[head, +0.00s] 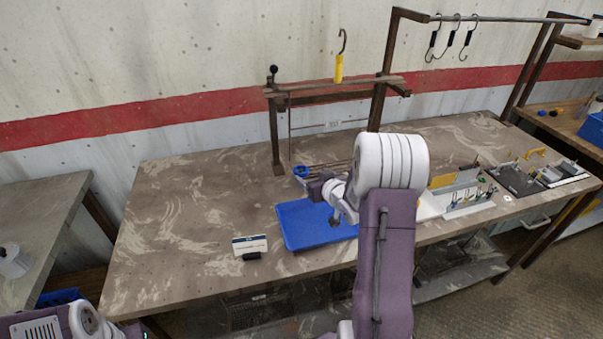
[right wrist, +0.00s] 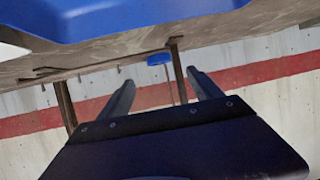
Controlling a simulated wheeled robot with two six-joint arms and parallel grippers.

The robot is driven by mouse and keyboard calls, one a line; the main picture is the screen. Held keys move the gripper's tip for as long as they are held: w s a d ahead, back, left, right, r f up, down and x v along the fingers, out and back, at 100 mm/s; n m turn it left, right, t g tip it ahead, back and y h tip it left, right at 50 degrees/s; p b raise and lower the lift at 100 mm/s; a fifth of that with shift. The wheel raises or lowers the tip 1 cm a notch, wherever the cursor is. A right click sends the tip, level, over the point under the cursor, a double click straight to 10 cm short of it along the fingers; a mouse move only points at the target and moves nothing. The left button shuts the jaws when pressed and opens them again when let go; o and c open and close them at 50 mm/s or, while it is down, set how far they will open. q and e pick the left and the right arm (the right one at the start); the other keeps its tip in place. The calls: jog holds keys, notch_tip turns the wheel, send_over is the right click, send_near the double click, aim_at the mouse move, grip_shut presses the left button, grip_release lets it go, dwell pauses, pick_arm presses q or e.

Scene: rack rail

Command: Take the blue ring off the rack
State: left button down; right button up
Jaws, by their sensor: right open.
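The blue ring (head: 301,171) shows near the foot of the rack's left post, just beyond my right gripper (head: 316,188). What bears the ring is unclear. In the right wrist view, which is upside down, a small blue piece that looks like the ring (right wrist: 158,60) appears beyond and between the fingertips of my right gripper (right wrist: 160,80). The fingers are apart with nothing between them. The dark rack (head: 326,97) stands at the back of the table, with a yellow-handled hook (head: 339,68) above its top rail. My left arm shows at the lower left; its gripper is out of view.
A blue tray (head: 299,229) lies under my right gripper; it also shows in the right wrist view (right wrist: 130,18). Tool holders (head: 465,205) sit to the right. The table's left part is clear. Hooks (head: 452,40) hang from a bar.

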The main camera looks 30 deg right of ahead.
aim_at(301, 170)
jog(key=x, duration=0.3)
jog(key=shift+w+f, duration=0.15)
jog(key=x, duration=0.5)
jog(key=shift+f, duration=0.15)
jog(key=c, duration=1.4)
